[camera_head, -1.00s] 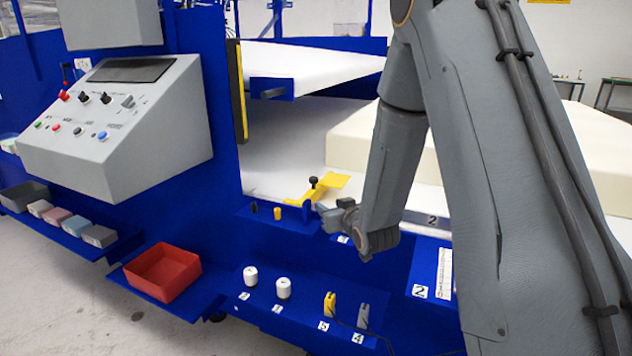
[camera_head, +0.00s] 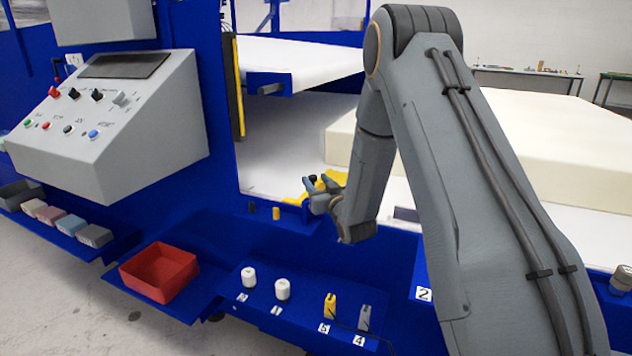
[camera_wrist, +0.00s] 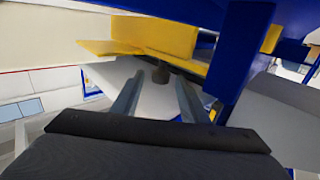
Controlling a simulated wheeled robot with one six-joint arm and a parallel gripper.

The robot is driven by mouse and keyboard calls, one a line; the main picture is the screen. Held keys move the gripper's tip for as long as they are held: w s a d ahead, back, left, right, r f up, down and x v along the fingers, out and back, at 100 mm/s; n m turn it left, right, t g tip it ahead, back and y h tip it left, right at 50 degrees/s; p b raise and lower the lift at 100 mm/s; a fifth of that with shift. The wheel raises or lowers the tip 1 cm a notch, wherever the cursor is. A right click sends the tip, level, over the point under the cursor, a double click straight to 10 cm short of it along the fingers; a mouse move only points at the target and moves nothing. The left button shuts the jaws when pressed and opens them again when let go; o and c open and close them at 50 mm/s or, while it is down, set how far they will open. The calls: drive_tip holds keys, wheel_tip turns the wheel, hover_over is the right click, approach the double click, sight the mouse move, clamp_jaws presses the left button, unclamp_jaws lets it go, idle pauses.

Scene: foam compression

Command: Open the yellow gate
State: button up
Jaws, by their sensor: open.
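The yellow gate (camera_head: 335,176) is a small yellow piece at the near edge of the white conveyor bed. My gripper hides much of it in the head view. In the wrist view the yellow gate (camera_wrist: 150,38) spans the top, with a dark knob (camera_wrist: 161,73) below it in that picture. My gripper (camera_head: 310,190) is at the gate in the head view, beside the dark knob. In the wrist view my gripper (camera_wrist: 158,92) has its two fingers apart, with the knob between or just beyond their tips. I cannot tell whether they touch it.
A cream foam block (camera_head: 490,140) lies on the bed behind my arm. A blue shelf in front holds white spools (camera_head: 282,289), a yellow clip (camera_head: 329,306) and a grey clip (camera_head: 364,317). A red bin (camera_head: 160,271) and control panel (camera_head: 110,120) are at left.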

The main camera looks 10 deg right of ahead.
drive_tip(key=shift+w+a, duration=0.1)
drive_tip(key=shift+w, duration=0.1)
clamp_jaws()
